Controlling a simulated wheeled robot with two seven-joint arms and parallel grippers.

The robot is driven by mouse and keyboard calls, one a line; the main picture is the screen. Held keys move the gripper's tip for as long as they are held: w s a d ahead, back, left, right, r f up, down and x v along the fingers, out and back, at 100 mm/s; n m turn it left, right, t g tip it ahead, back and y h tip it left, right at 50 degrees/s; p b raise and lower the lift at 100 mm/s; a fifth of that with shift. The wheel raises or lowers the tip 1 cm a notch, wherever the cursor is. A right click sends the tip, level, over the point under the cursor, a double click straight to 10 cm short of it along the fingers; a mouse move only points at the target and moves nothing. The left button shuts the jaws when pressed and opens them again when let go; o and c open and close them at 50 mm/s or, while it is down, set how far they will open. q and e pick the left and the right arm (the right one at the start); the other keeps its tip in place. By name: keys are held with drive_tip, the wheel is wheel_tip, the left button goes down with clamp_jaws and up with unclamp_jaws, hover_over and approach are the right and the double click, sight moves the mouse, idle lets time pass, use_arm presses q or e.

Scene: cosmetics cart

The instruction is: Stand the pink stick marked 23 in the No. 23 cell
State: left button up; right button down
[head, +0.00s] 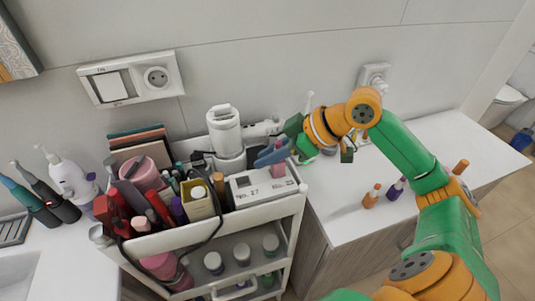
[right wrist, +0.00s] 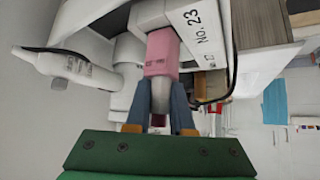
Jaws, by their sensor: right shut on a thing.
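The pink stick (head: 278,171) is at the right end of the white holder (head: 262,193) on the cart. In the right wrist view it shows as a pink block with a small dark mark (right wrist: 161,52) and a grey end towards me. My right gripper (head: 272,154) is shut on the grey end, with its two blue fingers (right wrist: 162,108) on either side. The stick's far end meets the holder beside the label No. 23 (right wrist: 203,32); how deep it sits is hidden. My left gripper is not in view.
A white device (head: 224,131) stands behind the holder. Crowded bottles and a gold box (head: 199,200) are left of it, with a dark cable looping nearby. An orange bottle (head: 371,196) and a purple bottle (head: 396,188) stand on the counter (head: 345,220) at right.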

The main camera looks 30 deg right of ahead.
drive_tip(key=shift+f+b, duration=0.7)
drive_tip(key=shift+f, duration=0.3)
drive_tip(key=c, duration=1)
unclamp_jaws()
drive_tip(key=o, duration=0.3)
drive_tip(key=shift+d, duration=0.1)
drive_tip(key=shift+s, duration=0.15)
drive_tip(key=shift+s+d, duration=0.1)
drive_tip(key=b+v, duration=0.2)
drive_tip(key=v, duration=0.4)
drive_tip(key=shift+r+b, duration=0.2)
drive_tip(key=shift+b, duration=0.15)
drive_tip(key=shift+s+d+r, duration=0.15)
drive_tip(key=shift+r, duration=0.15)
